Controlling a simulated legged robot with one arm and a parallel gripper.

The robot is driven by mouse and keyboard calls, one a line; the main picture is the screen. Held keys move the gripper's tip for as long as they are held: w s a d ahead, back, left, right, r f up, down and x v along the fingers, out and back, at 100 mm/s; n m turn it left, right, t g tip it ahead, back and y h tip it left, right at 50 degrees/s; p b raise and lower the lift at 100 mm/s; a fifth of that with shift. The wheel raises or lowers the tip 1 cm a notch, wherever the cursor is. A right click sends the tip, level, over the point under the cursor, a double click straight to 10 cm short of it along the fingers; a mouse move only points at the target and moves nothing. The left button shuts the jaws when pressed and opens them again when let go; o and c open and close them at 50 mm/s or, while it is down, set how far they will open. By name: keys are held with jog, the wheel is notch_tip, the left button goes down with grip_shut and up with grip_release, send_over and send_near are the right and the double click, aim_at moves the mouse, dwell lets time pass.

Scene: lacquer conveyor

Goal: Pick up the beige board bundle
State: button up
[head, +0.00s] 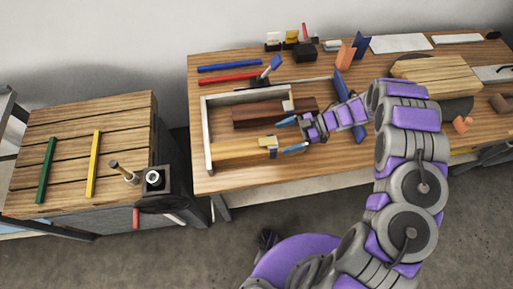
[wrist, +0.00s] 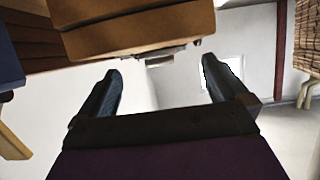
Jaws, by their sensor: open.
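The beige board bundle (head: 235,150) lies along the front of a pale-edged frame on the workbench, with a grey clip or band at its right end. In the wrist view, the bundle (wrist: 140,28) fills the upper part of the picture, with a metal piece below it. My gripper (head: 286,135) is at the bundle's right end in the head view. It is open, with dark blue fingers apart and nothing between them; in the wrist view, the gripper (wrist: 163,78) has its fingertips just short of the bundle. Whether they touch it cannot be told.
A dark red-brown board bundle (head: 258,114) lies just behind the beige one. The frame's pale left wall (head: 207,135) stands close by. A blue upright piece (head: 342,85) is near my arm. A slatted crate top (head: 75,140) with sticks stands left.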

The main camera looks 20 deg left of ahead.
aim_at(275, 141)
jog(key=shift+s+a+f, duration=0.2)
jog(key=shift+a+f, duration=0.05)
jog(key=shift+a, duration=0.25)
jog(key=shift+s+d+f, duration=0.1)
jog(key=shift+s+d, duration=0.1)
jog(key=shift+d, duration=0.2)
jog(key=shift+s+f+b, duration=0.1)
jog(key=shift+s+b, duration=0.05)
jog(key=shift+b, duration=0.2)
jog(key=a, duration=0.1)
jog(key=s+a+f, duration=0.1)
jog(key=a, duration=0.3)
jog(key=shift+s+f, duration=0.15)
jog(key=shift+f, duration=0.15)
jog(key=shift+d+r, duration=0.1)
jog(key=shift+d, duration=0.35)
jog(key=shift+c, duration=0.3)
jog(key=shift+d+r, duration=0.1)
jog(key=shift+d, duration=0.3)
jog(key=shift+c, duration=1.4)
jog(key=shift+a, duration=0.2)
jog(key=c, duration=0.4)
jog(key=shift+s, duration=0.1)
grip_shut()
